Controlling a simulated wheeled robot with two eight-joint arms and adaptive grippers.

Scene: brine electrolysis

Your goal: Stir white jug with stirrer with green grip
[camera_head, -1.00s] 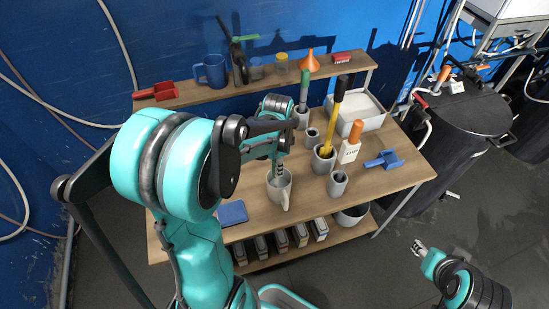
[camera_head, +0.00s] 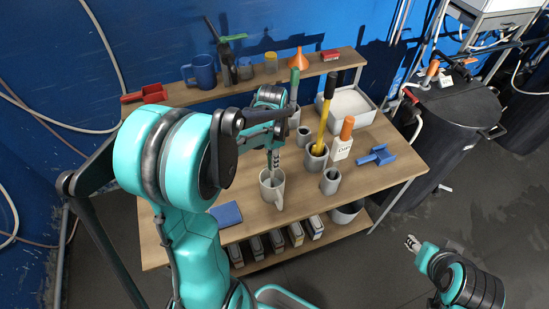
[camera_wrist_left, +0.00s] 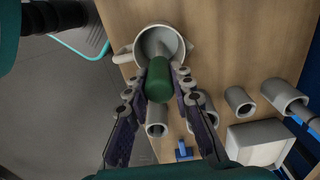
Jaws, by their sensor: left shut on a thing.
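My left gripper (camera_head: 275,166) is over the jug's mouth, pointing down. In the left wrist view its fingers (camera_wrist_left: 160,82) are shut on the stirrer's green grip (camera_wrist_left: 158,84), with the jug's opening just beyond. My right gripper (camera_head: 412,243) is at lower right, off the bench, too small to read.
Another green-handled tool (camera_head: 294,83) stands behind. A blue pad (camera_head: 227,214) lies at front left.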

